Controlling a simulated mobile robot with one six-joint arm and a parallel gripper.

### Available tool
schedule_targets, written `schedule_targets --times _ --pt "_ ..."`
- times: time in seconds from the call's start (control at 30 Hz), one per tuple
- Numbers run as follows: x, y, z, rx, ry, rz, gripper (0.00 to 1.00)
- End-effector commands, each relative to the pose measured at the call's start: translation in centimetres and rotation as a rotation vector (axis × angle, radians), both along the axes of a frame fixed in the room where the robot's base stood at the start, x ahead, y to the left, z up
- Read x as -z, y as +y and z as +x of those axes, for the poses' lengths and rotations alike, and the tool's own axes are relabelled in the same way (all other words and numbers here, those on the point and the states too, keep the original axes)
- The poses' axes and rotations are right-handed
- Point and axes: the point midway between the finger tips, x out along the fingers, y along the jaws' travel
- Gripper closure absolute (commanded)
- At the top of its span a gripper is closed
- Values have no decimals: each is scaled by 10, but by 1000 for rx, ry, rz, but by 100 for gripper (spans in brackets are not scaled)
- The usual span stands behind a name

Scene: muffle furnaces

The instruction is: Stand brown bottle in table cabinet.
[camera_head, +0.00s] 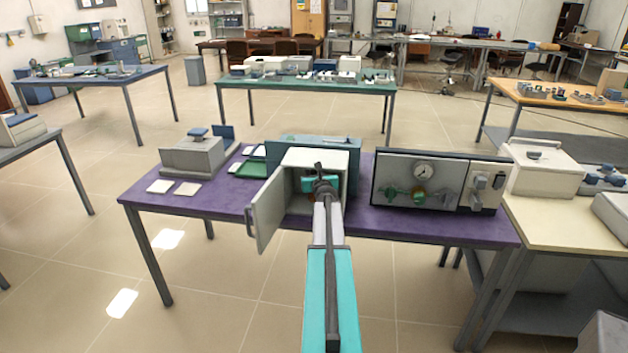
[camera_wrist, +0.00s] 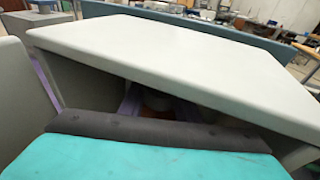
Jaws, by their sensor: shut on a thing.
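The table cabinet (camera_head: 314,159) is a small pale box on the purple table, its grey door (camera_head: 266,210) swung open to the left. My arm reaches forward into its opening. My gripper (camera_head: 316,184) is at or inside the opening, below the cabinet's top, and its fingers are mostly hidden there. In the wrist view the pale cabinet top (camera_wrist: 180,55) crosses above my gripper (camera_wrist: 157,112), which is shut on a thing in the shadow. A small dull brownish patch between the fingers appears to be the brown bottle (camera_wrist: 157,101). Its base and its tilt are hidden.
A grey panel with a gauge (camera_head: 424,185) stands close right of the cabinet. A grey device (camera_head: 192,157), white tiles (camera_head: 160,186) and a green tray (camera_head: 250,168) are on the left. The purple table (camera_head: 225,203) has free room at its front left.

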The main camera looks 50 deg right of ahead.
Motion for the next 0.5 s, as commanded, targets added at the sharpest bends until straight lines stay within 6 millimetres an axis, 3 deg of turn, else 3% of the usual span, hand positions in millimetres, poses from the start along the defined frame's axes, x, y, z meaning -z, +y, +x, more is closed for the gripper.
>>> schedule_targets --times 0.5 --pt "0 -5 4 1 -1 -1 100"
